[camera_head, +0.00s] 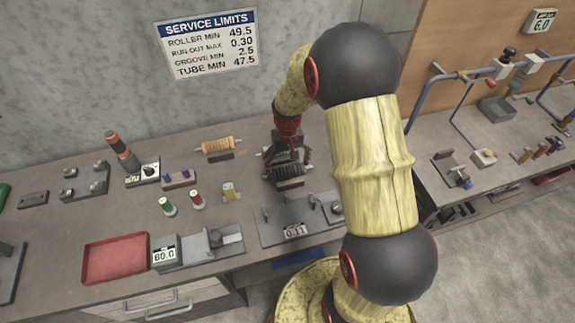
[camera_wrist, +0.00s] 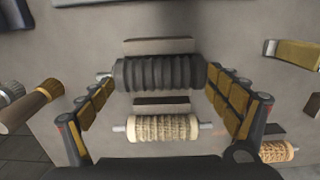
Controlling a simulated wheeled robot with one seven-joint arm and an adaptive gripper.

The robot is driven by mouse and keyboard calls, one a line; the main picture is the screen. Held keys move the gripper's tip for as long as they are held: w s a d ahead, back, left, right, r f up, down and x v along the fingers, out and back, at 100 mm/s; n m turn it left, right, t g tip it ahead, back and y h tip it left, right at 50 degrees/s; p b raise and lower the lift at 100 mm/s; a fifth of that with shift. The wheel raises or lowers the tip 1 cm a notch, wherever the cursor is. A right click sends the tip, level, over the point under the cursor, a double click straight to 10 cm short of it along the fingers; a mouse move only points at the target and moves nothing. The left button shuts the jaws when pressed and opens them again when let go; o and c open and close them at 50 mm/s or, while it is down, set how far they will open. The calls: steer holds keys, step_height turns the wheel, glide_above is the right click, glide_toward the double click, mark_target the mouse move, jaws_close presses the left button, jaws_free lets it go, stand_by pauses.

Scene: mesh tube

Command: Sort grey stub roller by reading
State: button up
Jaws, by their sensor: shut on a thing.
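The dark grey ribbed stub roller (camera_wrist: 158,73) lies across the wrist view between the two fingers of my gripper (camera_wrist: 158,82), with its ends at the fingertips. A pale stub shows at its left end. In the head view the grey roller (camera_head: 288,170) is below my gripper (camera_head: 284,152), partly hidden by it. My gripper is shut on this roller. The service limits sign (camera_head: 208,43) reads roller min 49.5, run-out max 0.30, groove min 2.5, tube min 47.5. A bench gauge display (camera_head: 295,231) appears to read 0.11, and another display (camera_head: 164,254) reads 60.0.
An orange roller (camera_head: 217,146) rests on the bench at the back. A red tray (camera_head: 115,258) lies front left. Green and red spools (camera_head: 197,199) stand mid-bench. The bench between tray and back wall has some free room.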

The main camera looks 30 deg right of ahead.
steer(key=shift+f, duration=0.15)
steer(key=o, duration=1.7)
steer(key=shift+o, duration=0.2)
step_height(320, 180, up, 19)
steer(key=p, duration=0.5)
steer(key=shift+f, duration=0.1)
